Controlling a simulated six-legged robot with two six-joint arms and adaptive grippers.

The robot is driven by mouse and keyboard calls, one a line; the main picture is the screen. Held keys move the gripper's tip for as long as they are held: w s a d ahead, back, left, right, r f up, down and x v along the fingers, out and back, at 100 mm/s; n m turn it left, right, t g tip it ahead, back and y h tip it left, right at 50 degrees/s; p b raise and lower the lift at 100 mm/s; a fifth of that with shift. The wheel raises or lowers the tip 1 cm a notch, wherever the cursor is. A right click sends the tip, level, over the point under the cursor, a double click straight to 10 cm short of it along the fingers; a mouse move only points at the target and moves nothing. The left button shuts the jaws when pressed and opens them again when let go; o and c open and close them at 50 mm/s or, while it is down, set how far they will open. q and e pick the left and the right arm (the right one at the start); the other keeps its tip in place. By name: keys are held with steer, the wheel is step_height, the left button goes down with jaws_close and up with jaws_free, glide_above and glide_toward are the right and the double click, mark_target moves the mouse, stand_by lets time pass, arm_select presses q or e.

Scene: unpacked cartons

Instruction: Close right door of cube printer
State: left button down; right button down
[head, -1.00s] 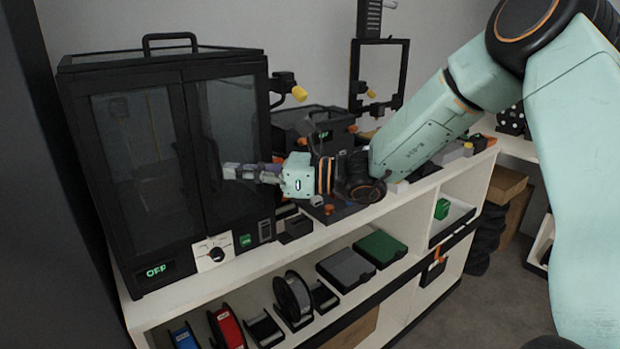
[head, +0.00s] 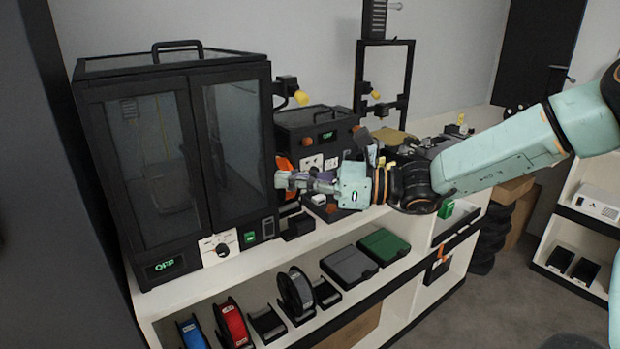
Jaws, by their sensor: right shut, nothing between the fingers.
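The cube printer (head: 178,250) is a black box with a top handle and glass front doors, standing at the left end of the white shelf unit. Its right door (head: 232,140) lies flush with the front, next to the left door (head: 150,165), and looks shut. An "OFF" display and a white dial panel sit below the doors. My right gripper (head: 284,180) is shut and empty. It is just right of the printer's front right edge, pointing left; I cannot tell whether it touches the printer. My left gripper is not in view.
A smaller black machine (head: 312,128) and an open black frame (head: 408,85) stand behind my right arm. The lower shelf holds spools, among them a red one (head: 233,325), and grey (head: 348,266) and green (head: 384,246) boxes. Floor is free at the lower right.

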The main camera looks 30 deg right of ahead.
steer(key=p+v, duration=0.3)
steer(key=shift+s+a, duration=0.1)
steer(key=shift+s, duration=0.25)
steer(key=shift+w+f, duration=0.1)
steer(key=shift+w, duration=0.05)
